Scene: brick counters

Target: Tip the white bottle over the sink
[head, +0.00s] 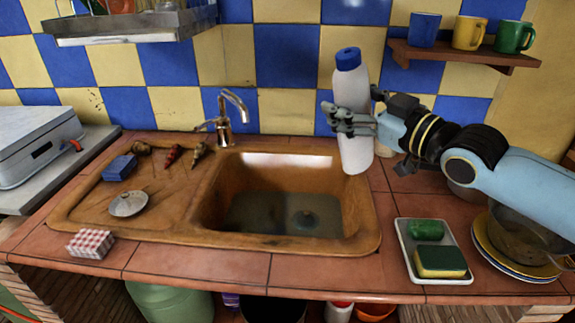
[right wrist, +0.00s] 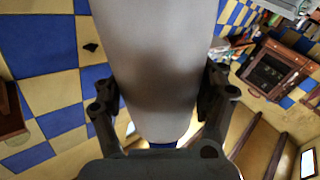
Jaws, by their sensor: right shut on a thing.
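The white bottle (head: 354,150) with a blue cap (head: 348,58) is near upright, leaning slightly, at the right rim of the sink. My right gripper (head: 350,118) is shut around its middle, coming in from the right. In the right wrist view the bottle (right wrist: 158,60) fills the space between the fingers of the gripper (right wrist: 160,100). The brown sink (head: 290,190) has a basin with a drain at its bottom. The bottle's base is close to the basin's right back rim; I cannot tell whether it touches. My left gripper is not in view.
A tap (head: 225,118) stands behind the basin. A white tray (head: 411,262) with a sponge (head: 440,262) and stacked plates (head: 485,258) are to the right. A shelf (head: 460,57) with mugs hangs above right. A metal strainer (head: 128,204) lies on the drainboard.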

